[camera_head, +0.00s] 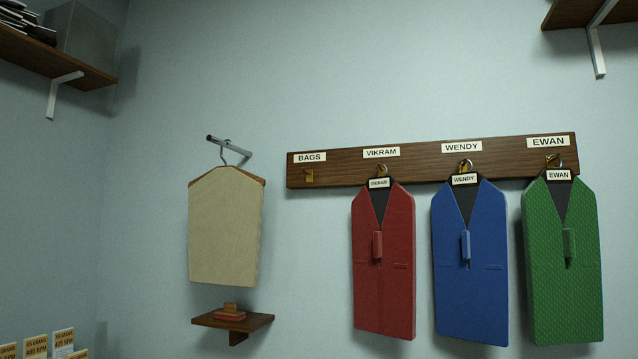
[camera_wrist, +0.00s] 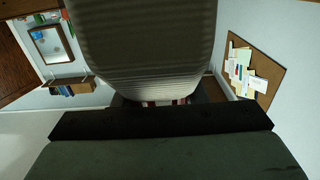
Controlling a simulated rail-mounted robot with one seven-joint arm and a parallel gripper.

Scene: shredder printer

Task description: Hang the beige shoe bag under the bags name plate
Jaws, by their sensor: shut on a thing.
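A ribbed grey-beige cloth thing with rounded corners, which looks like the beige shoe bag (camera_wrist: 145,45), fills the top middle of the wrist view. My gripper (camera_wrist: 157,100) is shut on it; the fingertips are mostly hidden. Neither my gripper nor this bag shows in the head view. The bags name plate (camera_head: 309,157) is at the left end of a dark wooden rail (camera_head: 340,171). A small brass hook (camera_head: 309,177) below the plate is bare.
A plain beige cover (camera_head: 225,225) hangs on a hanger from a metal rod (camera_head: 229,147), left of the rail. A small shelf (camera_head: 255,321) is below it. Red (camera_head: 397,265), blue (camera_head: 485,265) and green (camera_head: 540,270) garments hang along the rail. A corkboard (camera_wrist: 262,75) is at right.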

